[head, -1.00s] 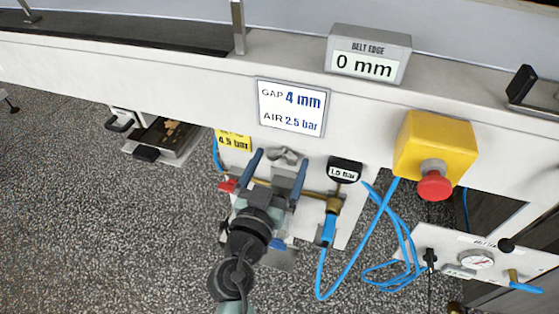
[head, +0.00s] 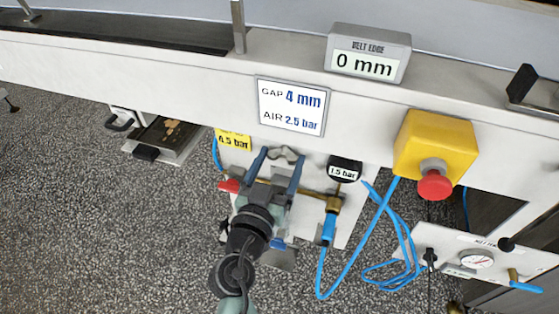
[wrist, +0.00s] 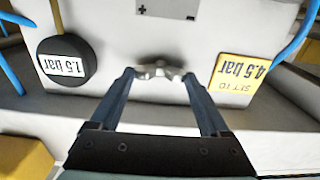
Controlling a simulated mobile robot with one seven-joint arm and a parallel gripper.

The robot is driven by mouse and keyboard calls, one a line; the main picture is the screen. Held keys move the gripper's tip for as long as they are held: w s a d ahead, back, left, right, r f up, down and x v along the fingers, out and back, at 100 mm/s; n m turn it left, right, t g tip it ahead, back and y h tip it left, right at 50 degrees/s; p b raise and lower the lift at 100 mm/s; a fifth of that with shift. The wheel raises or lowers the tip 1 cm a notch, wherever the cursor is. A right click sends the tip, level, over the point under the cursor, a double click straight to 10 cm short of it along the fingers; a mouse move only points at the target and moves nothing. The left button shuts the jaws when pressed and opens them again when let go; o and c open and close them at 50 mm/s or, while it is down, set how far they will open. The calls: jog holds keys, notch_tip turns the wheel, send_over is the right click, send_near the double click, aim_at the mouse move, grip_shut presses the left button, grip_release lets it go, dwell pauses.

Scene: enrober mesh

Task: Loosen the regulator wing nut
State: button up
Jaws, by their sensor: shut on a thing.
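The regulator wing nut (head: 284,153) is a grey metal nut on the front of the white panel, below the gap and air card. In the wrist view, the wing nut (wrist: 158,71) sits between the tips of my two blue-grey fingers. My gripper (head: 281,156) reaches up to it from below in the head view and is shut on it. The wrist view shows my gripper (wrist: 158,76) with one finger at each wing end. The nut's shaft and the regulator body behind it are hidden.
A round black 1.5 bar gauge (head: 344,169) and a yellow 4.5 bar label (head: 232,139) flank the nut. A red knob (head: 229,186), blue hoses (head: 381,233) and a yellow emergency-stop box (head: 434,145) are close by. The card (head: 291,107) reads gap 4 mm, air 2.5 bar.

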jog(key=n, duration=0.4)
jog(key=shift+a+f+n, duration=0.1)
jog(key=shift+n, duration=0.3)
jog(key=n, duration=0.4)
jog(key=shift+n, duration=0.3)
jog(key=n+p, duration=0.1)
jog(key=n, duration=0.3)
jog(key=shift+a, duration=0.1)
jog(key=shift+f+n+p, duration=0.15)
jog(key=shift+n+p, duration=0.4)
jog(key=shift+n, duration=1.55)
jog(key=o, duration=1.2)
jog(key=v, duration=1.3)
jog(key=shift+w, duration=0.1)
